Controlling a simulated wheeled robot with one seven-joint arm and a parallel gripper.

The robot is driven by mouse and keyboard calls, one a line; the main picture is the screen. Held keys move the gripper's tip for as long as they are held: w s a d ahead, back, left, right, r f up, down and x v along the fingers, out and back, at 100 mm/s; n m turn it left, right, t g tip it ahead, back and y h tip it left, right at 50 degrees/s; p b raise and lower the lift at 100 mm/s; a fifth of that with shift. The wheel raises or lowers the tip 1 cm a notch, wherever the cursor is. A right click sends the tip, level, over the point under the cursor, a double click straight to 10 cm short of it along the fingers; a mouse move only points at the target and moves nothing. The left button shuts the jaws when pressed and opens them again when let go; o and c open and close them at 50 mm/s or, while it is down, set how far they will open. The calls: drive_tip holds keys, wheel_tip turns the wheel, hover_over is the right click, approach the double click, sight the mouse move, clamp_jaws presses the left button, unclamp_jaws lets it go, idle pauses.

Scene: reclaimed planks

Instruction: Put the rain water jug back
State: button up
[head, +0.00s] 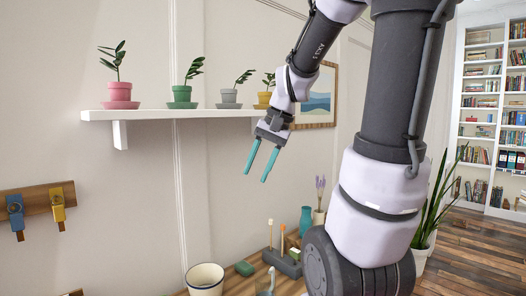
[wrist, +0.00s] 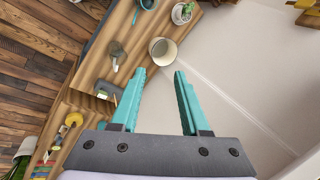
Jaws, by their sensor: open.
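My gripper (head: 262,164) hangs in the air, open and empty, in front of the wall below the plant shelf. In the wrist view its two teal fingers (wrist: 159,72) are apart, with nothing between them. A small grey vessel, perhaps the rain water jug (head: 265,284), shows at the bottom edge of the head view, cut off by the frame. A grey handled shape, perhaps the same jug (wrist: 117,54), stands on the wooden bench (wrist: 85,75) in the wrist view, well apart from my fingers. I cannot tell what it holds.
A cream pot (head: 205,279) stands on the bench, with a green block (head: 244,268) and a grey holder (head: 284,263) nearby. Several potted plants line the white shelf (head: 165,114). A wooden rail (head: 38,198) with blue and yellow hooks is at left. Wall space around the gripper is clear.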

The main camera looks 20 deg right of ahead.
drive_tip(key=s+a+r+n+t+h, duration=0.1)
drive_tip(key=s+r+n+t, duration=0.1)
drive_tip(key=s+r+t, duration=0.2)
drive_tip(key=s+r, duration=0.1)
drive_tip(key=s, duration=0.2)
drive_tip(key=shift+s+a+r+n+h, duration=0.15)
drive_tip(key=shift+a+r+n+h, duration=0.15)
drive_tip(key=shift+a+r, duration=0.05)
idle(0.9)
